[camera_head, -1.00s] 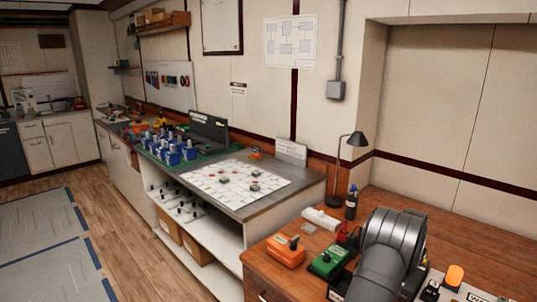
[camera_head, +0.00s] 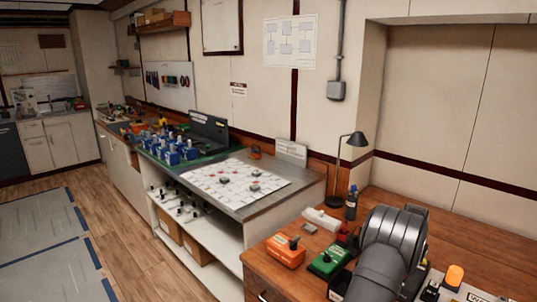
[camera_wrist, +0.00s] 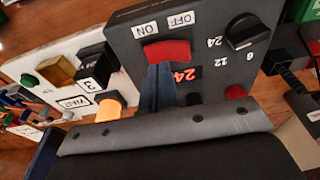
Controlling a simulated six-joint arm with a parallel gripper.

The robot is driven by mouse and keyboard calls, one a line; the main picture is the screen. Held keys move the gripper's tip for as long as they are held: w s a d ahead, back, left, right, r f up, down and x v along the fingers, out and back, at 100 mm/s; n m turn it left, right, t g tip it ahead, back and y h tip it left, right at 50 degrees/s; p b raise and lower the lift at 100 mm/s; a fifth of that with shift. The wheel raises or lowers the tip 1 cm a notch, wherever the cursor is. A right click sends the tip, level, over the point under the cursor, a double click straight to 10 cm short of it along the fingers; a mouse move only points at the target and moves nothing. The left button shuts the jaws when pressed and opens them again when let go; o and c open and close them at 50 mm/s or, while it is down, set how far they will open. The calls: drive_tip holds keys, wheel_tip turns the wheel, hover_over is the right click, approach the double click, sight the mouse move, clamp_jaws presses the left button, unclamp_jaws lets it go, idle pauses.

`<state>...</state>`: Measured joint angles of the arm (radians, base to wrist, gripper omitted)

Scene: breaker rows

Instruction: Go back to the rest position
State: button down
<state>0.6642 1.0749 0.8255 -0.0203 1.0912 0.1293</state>
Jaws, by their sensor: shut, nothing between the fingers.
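My gripper (camera_wrist: 160,78) shows in the wrist view as a narrow dark blue-grey pair of fingers, shut and empty. Its tips lie just below a red rocker switch (camera_wrist: 167,51) in the picture, on a dark grey panel (camera_wrist: 210,62) marked ON and OFF. I cannot tell whether the tips touch the panel. In the head view my thick dark arm stands at the lower right, and my gripper is hidden there.
The dark panel also has a black knob (camera_wrist: 243,31) marked 6, 12, 24. A white panel beside it bears a glowing orange button (camera_wrist: 109,107). Orange (camera_head: 286,252) and green (camera_head: 329,261) boxes, a bottle (camera_head: 351,203) and a lamp (camera_head: 354,140) stand near my arm.

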drive_tip(key=a+r+n+h, duration=0.1)
drive_tip(key=a+r+n, duration=0.2)
drive_tip(key=r, duration=0.5)
drive_tip(key=a+r+n+h, duration=0.1)
drive_tip(key=a+r+n, duration=0.2)
drive_tip(key=r, duration=0.6)
drive_tip(key=shift+s+a+r+n, duration=0.25)
drive_tip(key=shift+a+n, duration=0.05)
drive_tip(key=shift+a, duration=0.8)
